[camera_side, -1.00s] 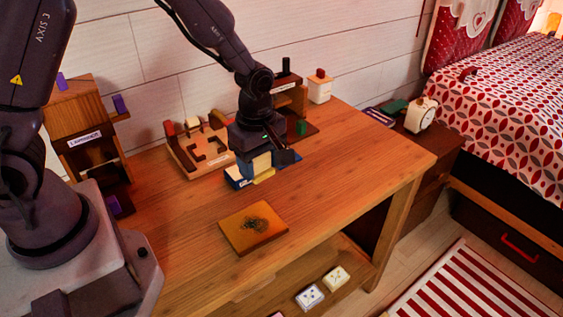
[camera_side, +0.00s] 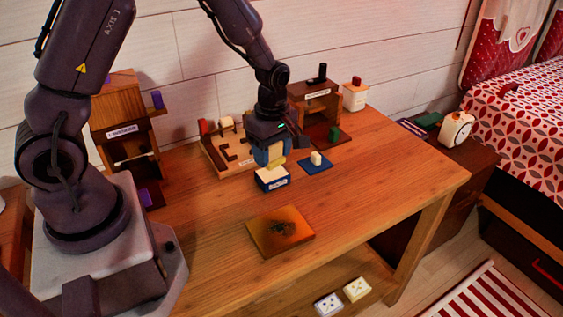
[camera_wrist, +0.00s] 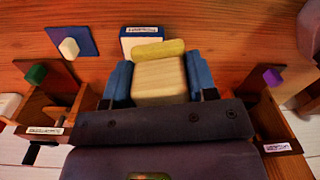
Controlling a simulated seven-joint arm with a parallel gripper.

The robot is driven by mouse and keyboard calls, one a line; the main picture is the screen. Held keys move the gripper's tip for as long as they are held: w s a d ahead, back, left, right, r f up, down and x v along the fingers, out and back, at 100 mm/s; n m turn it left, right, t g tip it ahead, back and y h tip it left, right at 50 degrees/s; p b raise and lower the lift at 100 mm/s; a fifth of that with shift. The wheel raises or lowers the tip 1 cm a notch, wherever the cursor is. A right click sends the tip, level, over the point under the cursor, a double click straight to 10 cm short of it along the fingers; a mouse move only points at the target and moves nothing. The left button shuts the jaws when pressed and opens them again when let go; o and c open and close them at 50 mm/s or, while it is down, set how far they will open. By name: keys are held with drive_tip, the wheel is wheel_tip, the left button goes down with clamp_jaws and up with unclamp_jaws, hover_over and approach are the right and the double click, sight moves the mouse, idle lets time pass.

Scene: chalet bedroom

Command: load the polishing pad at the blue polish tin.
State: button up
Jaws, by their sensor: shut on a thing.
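My gripper (camera_side: 270,155) is shut on the polishing pad, a pale wooden block with a yellow pad face; the pad (camera_wrist: 158,78) sits between the blue fingers in the wrist view. The blue polish tin (camera_side: 272,183) is a small blue box with a pale top and a white label, standing on the table. It also shows in the wrist view (camera_wrist: 128,44), partly hidden behind the pad. The pad is directly above the tin in the side view; I cannot tell whether they touch. A flat blue square with a cream knob (camera_side: 316,160) lies to the tin's right.
A wooden board with a dark smudge (camera_side: 281,231) lies in front on the table (camera_side: 360,190). A wooden tray with cut-outs (camera_side: 228,150) and a labelled wooden stand (camera_side: 318,100) are behind. Another labelled stand (camera_side: 125,130) is at left. The table's right side is clear.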

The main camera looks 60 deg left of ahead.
drive_tip(key=m, duration=0.1)
approach(272, 173)
drive_tip(key=shift+m, duration=0.4)
drive_tip(key=shift+f, duration=2.9)
drive_tip(key=shift+f, duration=0.6)
wheel_tip(272, 173, up, 7)
idle(0.7)
